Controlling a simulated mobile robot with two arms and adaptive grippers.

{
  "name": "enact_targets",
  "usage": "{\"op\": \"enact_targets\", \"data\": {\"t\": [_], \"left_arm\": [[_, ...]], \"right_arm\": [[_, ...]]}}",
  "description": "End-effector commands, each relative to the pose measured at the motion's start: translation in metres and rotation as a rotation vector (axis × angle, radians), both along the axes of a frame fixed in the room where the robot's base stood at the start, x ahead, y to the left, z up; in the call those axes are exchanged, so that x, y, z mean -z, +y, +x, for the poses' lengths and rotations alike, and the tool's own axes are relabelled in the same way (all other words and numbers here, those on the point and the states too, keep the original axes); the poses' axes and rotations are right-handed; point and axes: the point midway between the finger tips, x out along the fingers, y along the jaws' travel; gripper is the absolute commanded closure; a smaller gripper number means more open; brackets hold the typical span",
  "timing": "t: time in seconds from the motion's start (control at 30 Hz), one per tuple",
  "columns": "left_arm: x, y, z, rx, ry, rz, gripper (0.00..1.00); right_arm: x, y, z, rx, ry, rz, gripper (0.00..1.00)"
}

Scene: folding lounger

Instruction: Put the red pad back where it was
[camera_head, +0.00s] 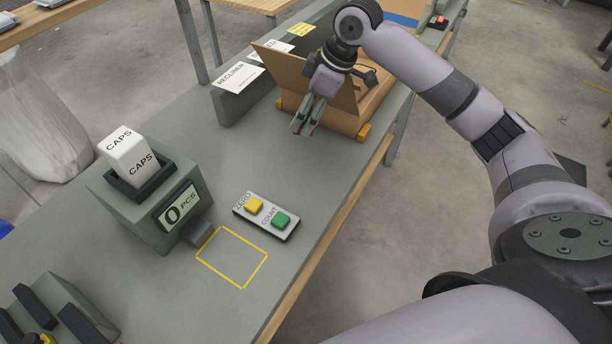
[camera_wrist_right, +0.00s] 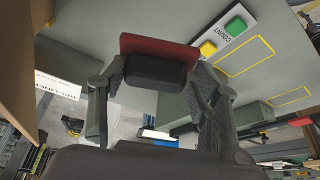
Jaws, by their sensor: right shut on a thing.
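The red pad (camera_wrist_right: 160,50) shows in the right wrist view as a red plate edge with a dark block below it, between the fingers of my right gripper (camera_wrist_right: 158,80). In the head view my right gripper (camera_head: 306,128) points down over the bench, in front of the tilted wooden panel of the folding lounger (camera_head: 285,72); it is shut, and only slight red shows at its tips. An empty yellow outline (camera_head: 232,257) is marked on the bench; it also shows in the wrist view (camera_wrist_right: 245,56). My left gripper is not in view.
A panel with a yellow and a green button (camera_head: 266,216) lies beside the outline. The scale (camera_head: 150,205), reading 0 PCS, holds a white CAPS box (camera_head: 128,152). A ledge with labels (camera_head: 238,98) runs along the back. The bench between panel and lounger is clear.

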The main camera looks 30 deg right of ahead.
Motion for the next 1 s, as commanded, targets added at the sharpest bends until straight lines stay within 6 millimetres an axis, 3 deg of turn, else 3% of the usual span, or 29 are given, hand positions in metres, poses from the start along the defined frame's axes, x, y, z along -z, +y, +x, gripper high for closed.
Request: {"op": "enact_targets", "data": {"t": [0.5, 0.63, 0.87, 1.0], "left_arm": [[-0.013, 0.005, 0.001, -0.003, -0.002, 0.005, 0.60], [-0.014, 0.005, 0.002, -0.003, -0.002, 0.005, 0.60], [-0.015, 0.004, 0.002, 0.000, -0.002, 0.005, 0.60], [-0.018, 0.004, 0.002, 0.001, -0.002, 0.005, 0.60]], "right_arm": [[0.125, 0.000, -0.001, 0.000, 0.006, 0.000, 0.65], [0.145, -0.001, -0.001, 0.001, 0.003, -0.001, 0.65], [0.162, 0.000, -0.001, 0.000, 0.004, -0.001, 0.65], [0.184, 0.000, -0.001, 0.001, 0.005, -0.001, 0.65]]}}
